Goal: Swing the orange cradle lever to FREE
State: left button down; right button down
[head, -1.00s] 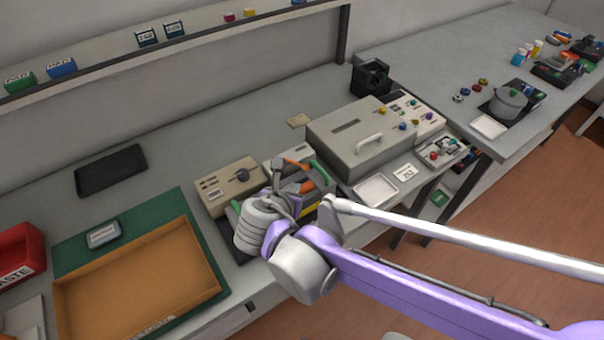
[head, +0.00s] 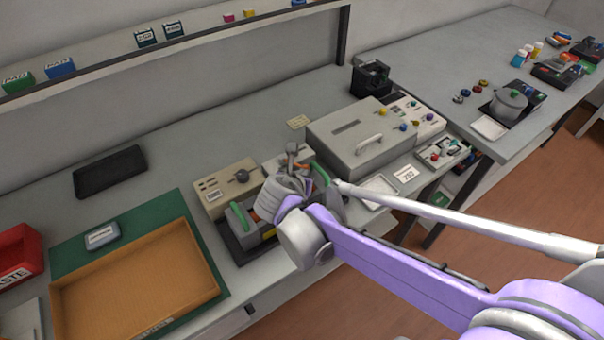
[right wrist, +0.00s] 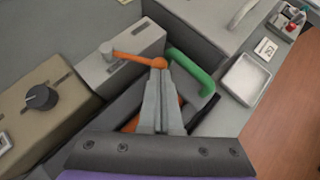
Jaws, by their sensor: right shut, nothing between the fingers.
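The orange lever (right wrist: 138,58) shows in the right wrist view as a bar with a grey round knob (right wrist: 107,48) at its left end. Its right end lies at the tips of my right gripper (right wrist: 160,66). The fingers are together with nothing between them, touching or very close to the lever; I cannot tell which. In the head view my right gripper (head: 292,152) is over the dark cradle (head: 228,246), and the arm hides much of it. The cradle has green handles (head: 322,173). More orange shows beside the fingers. No FREE marking is readable. My left gripper is not in view.
A beige box with a black dial (head: 242,175) stands left of the cradle. A large grey box with a handle (head: 368,143) and a white tray (head: 377,191) are to the right. An orange-brown tray (head: 75,290) lies at the left.

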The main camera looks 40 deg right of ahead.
jog(key=shift+d, duration=0.45)
jog(key=shift+a, duration=0.2)
jog(key=shift+a, duration=0.6)
